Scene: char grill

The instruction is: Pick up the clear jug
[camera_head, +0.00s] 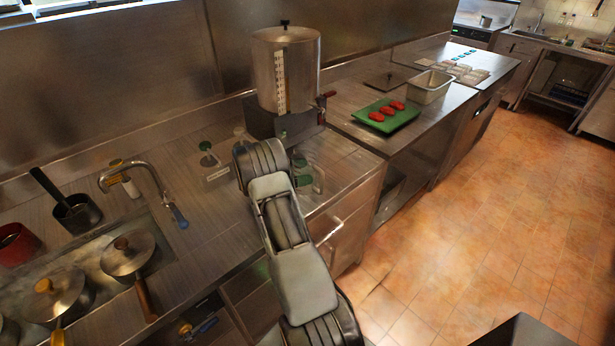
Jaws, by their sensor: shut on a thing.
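A clear jug (318,178) with green showing in it stands on the steel counter, just right of my arm's upper end. My arm covers its left part. My arm reaches up from the bottom middle, and its wrist ends just left of the jug. My gripper's fingers are hidden behind my own arm, so I cannot see how they meet the jug.
A steel dispenser (286,75) stands behind my wrist. A small clear vessel with a green top (208,158) is to the left. A green tray (386,122) with red pieces lies on the right counter.

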